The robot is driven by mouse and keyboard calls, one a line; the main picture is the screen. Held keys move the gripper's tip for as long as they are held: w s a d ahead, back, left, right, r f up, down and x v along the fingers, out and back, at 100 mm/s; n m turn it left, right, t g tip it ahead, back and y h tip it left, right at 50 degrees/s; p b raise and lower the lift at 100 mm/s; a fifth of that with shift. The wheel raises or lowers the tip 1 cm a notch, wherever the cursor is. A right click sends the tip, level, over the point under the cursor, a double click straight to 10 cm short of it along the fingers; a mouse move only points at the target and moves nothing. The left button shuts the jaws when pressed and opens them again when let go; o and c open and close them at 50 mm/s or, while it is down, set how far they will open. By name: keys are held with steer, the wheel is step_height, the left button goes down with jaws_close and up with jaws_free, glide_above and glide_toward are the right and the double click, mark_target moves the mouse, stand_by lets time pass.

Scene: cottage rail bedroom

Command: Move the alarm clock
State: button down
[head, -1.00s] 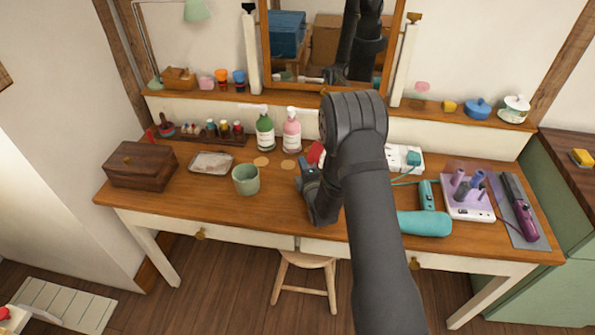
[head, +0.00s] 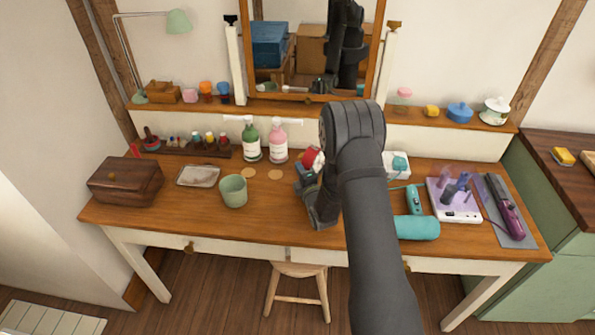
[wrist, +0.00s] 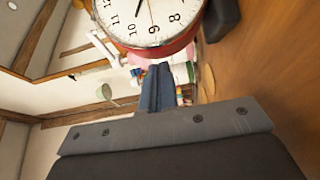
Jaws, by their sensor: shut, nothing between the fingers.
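The alarm clock (head: 313,157) is red with a white face and stands on the wooden dressing table, partly hidden by my arm in the head view. In the wrist view the alarm clock (wrist: 148,22) is large at the top edge, cut off, with black numerals. My gripper (head: 303,176) is right by the clock in the head view. In the wrist view my gripper (wrist: 157,78) has its two fingers together, empty, just below the clock's red rim. I cannot tell whether they touch the clock.
A green cup (head: 233,191) stands left of my gripper. Green (head: 250,140) and pink (head: 278,142) pump bottles stand behind. The table's front middle is clear; a mirror (head: 308,60) rises behind.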

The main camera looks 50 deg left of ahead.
steer(key=s, duration=0.4)
steer(key=shift+s+a, duration=0.1)
steer(key=shift+s, duration=0.15)
steer(key=v, duration=0.9)
steer(key=shift+w+d, duration=0.1)
steer(key=shift+d, duration=0.25)
steer(key=x, duration=1)
steer(key=shift+w+a, duration=0.15)
steer(key=shift+w, duration=0.1)
steer(key=w, duration=0.3)
steer(key=shift+w+d, duration=0.15)
steer(key=shift+d, duration=0.2)
steer(key=shift+s+a, duration=0.15)
steer(key=shift+s, duration=1.2)
